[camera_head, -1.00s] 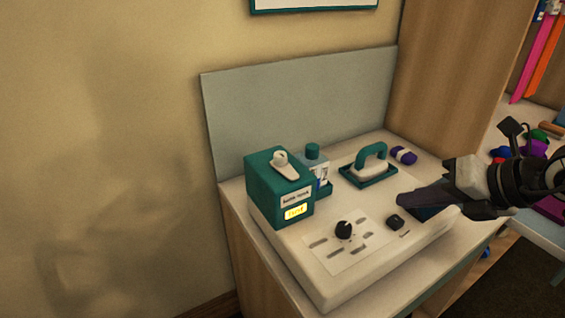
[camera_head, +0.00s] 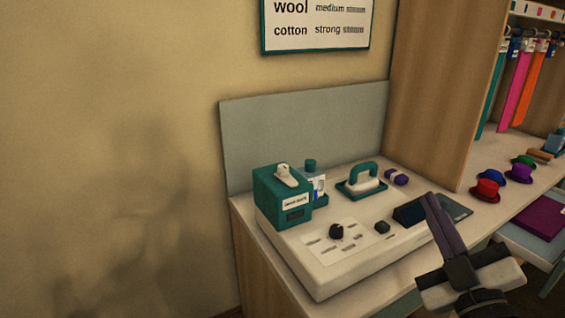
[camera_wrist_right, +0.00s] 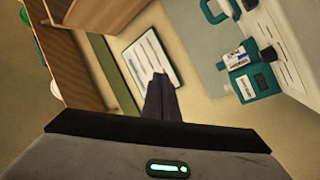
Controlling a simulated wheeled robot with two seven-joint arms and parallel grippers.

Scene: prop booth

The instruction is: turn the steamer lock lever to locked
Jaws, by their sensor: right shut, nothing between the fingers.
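The steamer (camera_head: 320,265) is a cream console on the bench. A teal box (camera_head: 270,200) stands on its left end, and the white lock lever (camera_head: 287,176) sits on top, its arm angled toward the front right. The box's small display (camera_head: 295,214) is dark. My right gripper (camera_head: 430,197) is shut and empty over the console's right end, well apart from the lever. In the right wrist view its closed fingers (camera_wrist_right: 160,78) point at the wall sign, with the teal box (camera_wrist_right: 248,84) off to the right; the lever cannot be made out there. My left gripper is not in view.
A black knob (camera_head: 336,231) and a dark button (camera_head: 382,227) are on the console. A teal-handled iron (camera_head: 363,180) and a purple roll (camera_head: 396,177) stand behind. Small hats (camera_head: 487,188) lie to the right. A wall sign (camera_head: 316,22) hangs above.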

